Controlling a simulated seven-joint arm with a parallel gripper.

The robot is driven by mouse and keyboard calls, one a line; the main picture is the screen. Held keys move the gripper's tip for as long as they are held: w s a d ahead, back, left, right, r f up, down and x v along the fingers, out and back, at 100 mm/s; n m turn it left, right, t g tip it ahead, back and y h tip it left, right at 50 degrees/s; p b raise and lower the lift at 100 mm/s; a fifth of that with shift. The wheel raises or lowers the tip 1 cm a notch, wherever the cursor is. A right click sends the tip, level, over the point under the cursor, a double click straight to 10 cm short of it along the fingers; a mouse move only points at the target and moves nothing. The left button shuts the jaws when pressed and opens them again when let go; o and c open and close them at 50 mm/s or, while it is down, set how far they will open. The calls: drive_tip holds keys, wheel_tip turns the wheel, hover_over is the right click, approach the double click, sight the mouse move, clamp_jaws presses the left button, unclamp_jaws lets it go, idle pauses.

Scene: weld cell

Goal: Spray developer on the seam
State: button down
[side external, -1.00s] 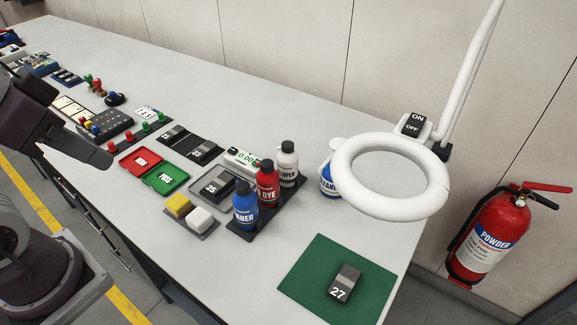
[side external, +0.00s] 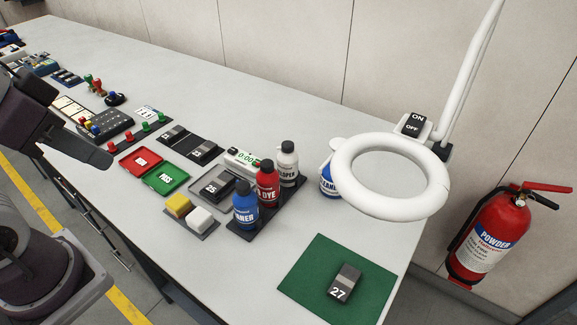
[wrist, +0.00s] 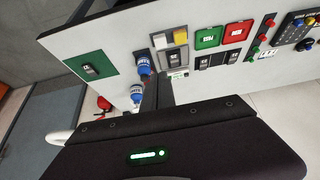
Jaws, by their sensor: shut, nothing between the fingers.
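The developer is a white bottle (side external: 288,168) with a black cap, its label partly reading "LOPER". It stands at the back of a dark rack (side external: 262,220), behind the red dye bottle (side external: 267,187) and a blue bottle (side external: 245,210). A grey block marked 27 (side external: 345,282), with a dark band across it, lies on a green mat (side external: 310,268); the seam is too small to make out. The block also shows in the wrist view (wrist: 90,70). My gripper (side external: 106,163) is shut and empty, at the left, well away from bottles and block.
A ring magnifier (side external: 345,170) on a white arm overhangs the bench right of the rack, partly hiding another blue bottle (side external: 328,182). Yellow and white sponges (side external: 198,218), red (side external: 140,161) and green trays and a meter (side external: 240,158) lie left. Bench between rack and mat is clear.

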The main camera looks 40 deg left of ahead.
idle(0.3)
drive_tip(key=n+t+h, duration=0.3)
drive_tip(key=n, duration=0.2)
hover_over(284, 146)
wheel_tip(284, 146, down, 4)
drive_tip(key=shift+w+f, duration=0.1)
drive_tip(key=shift+f, duration=0.1)
drive_tip(key=shift+f, duration=4.35)
drive_tip(key=shift+f, duration=0.1)
drive_tip(key=shift+f, duration=0.3)
